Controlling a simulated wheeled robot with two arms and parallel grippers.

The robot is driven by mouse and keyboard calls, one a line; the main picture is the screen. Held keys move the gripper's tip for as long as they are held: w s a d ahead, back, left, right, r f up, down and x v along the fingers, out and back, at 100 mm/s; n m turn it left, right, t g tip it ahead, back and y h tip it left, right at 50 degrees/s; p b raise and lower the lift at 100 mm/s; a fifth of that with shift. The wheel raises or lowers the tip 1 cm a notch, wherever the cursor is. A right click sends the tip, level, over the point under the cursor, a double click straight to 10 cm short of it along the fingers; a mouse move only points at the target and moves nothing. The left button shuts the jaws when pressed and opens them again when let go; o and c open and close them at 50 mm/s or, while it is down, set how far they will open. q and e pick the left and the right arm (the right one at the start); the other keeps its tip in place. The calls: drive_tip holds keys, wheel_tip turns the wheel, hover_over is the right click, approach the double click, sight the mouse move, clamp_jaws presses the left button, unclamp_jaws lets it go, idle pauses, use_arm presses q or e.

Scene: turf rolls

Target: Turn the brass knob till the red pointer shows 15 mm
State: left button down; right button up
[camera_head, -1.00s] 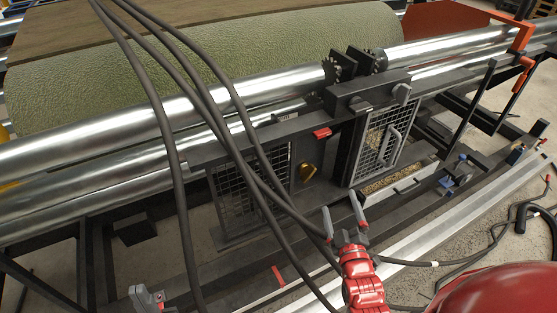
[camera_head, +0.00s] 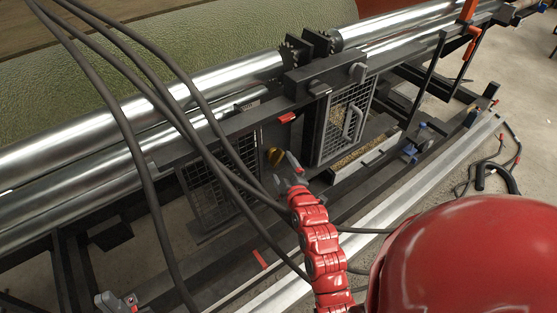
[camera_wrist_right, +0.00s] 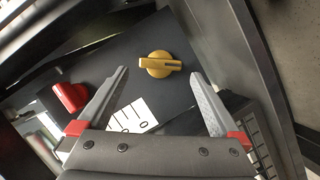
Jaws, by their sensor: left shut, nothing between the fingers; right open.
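The brass knob (camera_wrist_right: 160,64) sits on a dark panel in the right wrist view. Its grip bar lies roughly level across the picture. In the head view, the knob (camera_head: 275,156) is partly hidden by my right gripper. My right gripper (camera_wrist_right: 158,76) is open, its fingertips on either side of the knob and a little short of it; I see no contact. A white scale card (camera_wrist_right: 133,117) with black marks shows between the fingers, its lower part hidden by the gripper. I cannot make out the red pointer or a reading. My left gripper (camera_head: 118,303) is shut and empty at the lower left.
A red block (camera_wrist_right: 70,97) stands out left of the knob in the wrist view. A mesh door (camera_head: 345,122) with a handle is right of the knob in the head view. Dark cables (camera_head: 150,110) hang across the left. Steel rollers (camera_head: 200,95) run behind.

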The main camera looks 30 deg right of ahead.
sight(278, 161)
drive_tip(key=shift+x, duration=2.4)
drive_tip(key=shift+f, duration=0.1)
drive_tip(key=c, duration=1.2)
